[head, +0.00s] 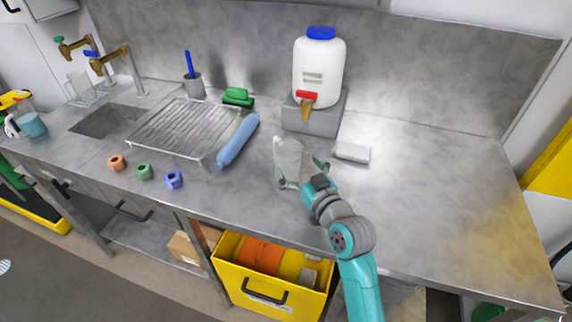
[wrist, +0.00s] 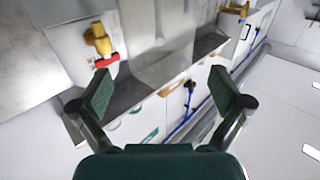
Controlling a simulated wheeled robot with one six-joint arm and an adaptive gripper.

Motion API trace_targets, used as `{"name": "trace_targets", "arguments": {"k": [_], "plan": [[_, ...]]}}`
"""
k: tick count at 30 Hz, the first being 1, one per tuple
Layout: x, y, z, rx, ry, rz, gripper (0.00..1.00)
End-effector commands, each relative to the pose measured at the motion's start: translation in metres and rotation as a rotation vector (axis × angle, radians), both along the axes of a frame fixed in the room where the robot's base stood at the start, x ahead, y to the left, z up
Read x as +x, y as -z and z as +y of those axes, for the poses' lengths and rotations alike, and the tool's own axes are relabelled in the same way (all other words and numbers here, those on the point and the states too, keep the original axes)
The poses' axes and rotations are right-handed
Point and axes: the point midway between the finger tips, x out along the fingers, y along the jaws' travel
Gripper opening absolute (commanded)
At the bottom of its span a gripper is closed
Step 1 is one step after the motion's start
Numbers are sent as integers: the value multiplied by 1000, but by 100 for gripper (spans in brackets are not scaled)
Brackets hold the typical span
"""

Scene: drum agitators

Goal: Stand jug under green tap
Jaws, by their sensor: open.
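A clear jug (head: 288,155) stands upright on the steel counter, right of the blue roll. My gripper (head: 304,173) is open, its fingers spread at the jug's near right side. In the wrist view, my open gripper (wrist: 163,90) has nothing clamped between its pads. A see-through shape, probably the jug (wrist: 155,40), shows just beyond the fingertips. The green-handled tap (head: 75,45) is at the far left behind the sink (head: 105,121). A blue-handled tap (head: 108,60) stands just right of it.
A white container (head: 319,72) with a red tap (head: 306,96) sits on a grey block. A ribbed drainer (head: 180,128), blue roll (head: 238,140), and small coloured nuts (head: 144,172) lie between jug and sink. A clear vessel (head: 80,85) is near the taps. A white block (head: 353,152) lies right.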

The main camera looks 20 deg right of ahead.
Motion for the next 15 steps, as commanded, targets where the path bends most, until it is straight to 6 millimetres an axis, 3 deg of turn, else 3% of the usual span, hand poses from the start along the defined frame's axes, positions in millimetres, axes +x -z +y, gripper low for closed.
{"name": "trace_targets", "arguments": {"k": [5,15], "plan": [[10,0,2,-1,0,1,100],[57,0,9,0,0,1,100]]}}
